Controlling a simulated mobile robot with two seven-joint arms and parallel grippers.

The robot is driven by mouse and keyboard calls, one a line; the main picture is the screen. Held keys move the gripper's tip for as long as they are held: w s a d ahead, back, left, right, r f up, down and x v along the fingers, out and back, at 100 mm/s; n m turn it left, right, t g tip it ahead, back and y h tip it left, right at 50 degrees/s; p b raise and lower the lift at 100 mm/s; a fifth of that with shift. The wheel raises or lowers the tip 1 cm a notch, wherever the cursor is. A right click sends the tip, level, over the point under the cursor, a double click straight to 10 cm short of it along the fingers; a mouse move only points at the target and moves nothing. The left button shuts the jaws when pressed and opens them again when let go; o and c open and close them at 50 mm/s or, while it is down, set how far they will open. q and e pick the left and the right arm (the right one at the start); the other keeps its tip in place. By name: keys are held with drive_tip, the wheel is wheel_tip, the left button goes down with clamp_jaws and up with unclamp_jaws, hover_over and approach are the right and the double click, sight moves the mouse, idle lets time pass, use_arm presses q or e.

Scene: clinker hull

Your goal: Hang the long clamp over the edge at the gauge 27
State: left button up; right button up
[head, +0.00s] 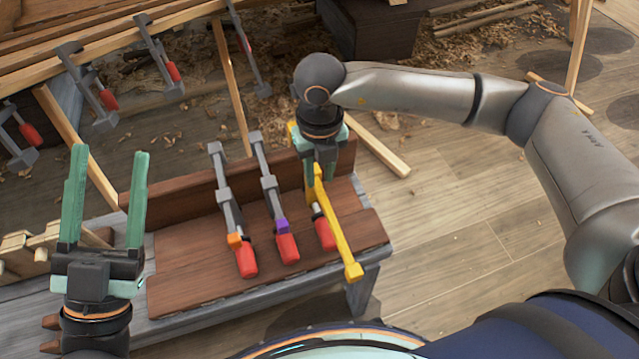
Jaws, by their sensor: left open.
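A long clamp with a yellow bar and a red handle (345,245) leans at the right end of the wooden bench. Its lower end reaches toward the bench's front edge. My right gripper (320,178) points down at its upper part, fingers close about the bar. The gripper hides part of the bar, and whether the fingers press on it is unclear. My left gripper (109,155) is open and empty, fingers up, left of the bench top. The plank edge (95,55) runs along the upper left. I cannot make out any gauge marked 27.
Two grey clamps with red handles, one with an orange block (229,205) and one with a purple block (268,185), lean beside the yellow one. Several clamps (160,55) hang from the plank edge. Thin wooden props (230,90) stand below it. Floor at right is mostly clear.

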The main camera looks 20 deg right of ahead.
sight(318, 183)
drive_tip(key=shift+f+b, duration=0.45)
drive_tip(key=shift+f, duration=0.5)
use_arm(q)
drive_tip(key=shift+s+d+r+m+h+b, duration=0.1)
drive_tip(key=shift+s+r+m+h+b, duration=0.2)
drive_tip(key=shift+s+m+h, duration=0.3)
drive_tip(key=shift+s+d+r+m+h+b, duration=0.1)
drive_tip(key=shift+s+r+m+h+b, duration=0.15)
drive_tip(key=shift+s+h, duration=0.35)
drive_tip(key=shift+s+d+r+m+h+b, duration=0.15)
drive_tip(key=shift+s+m+h+b, duration=0.25)
drive_tip(key=shift+h, duration=0.4)
use_arm(e)
drive_tip(key=shift+f, duration=0.85)
use_arm(q)
drive_tip(key=shift+r, duration=0.1)
use_arm(e)
drive_tip(key=shift+c, duration=0.4)
use_arm(q)
drive_tip(key=shift+f+b, duration=0.35)
drive_tip(key=shift+f, duration=0.1)
use_arm(e)
drive_tip(key=shift+w, duration=1.1)
drive_tip(key=shift+s, duration=0.1)
use_arm(q)
drive_tip(key=shift+r, duration=0.15)
use_arm(e)
drive_tip(key=shift+s, duration=0.5)
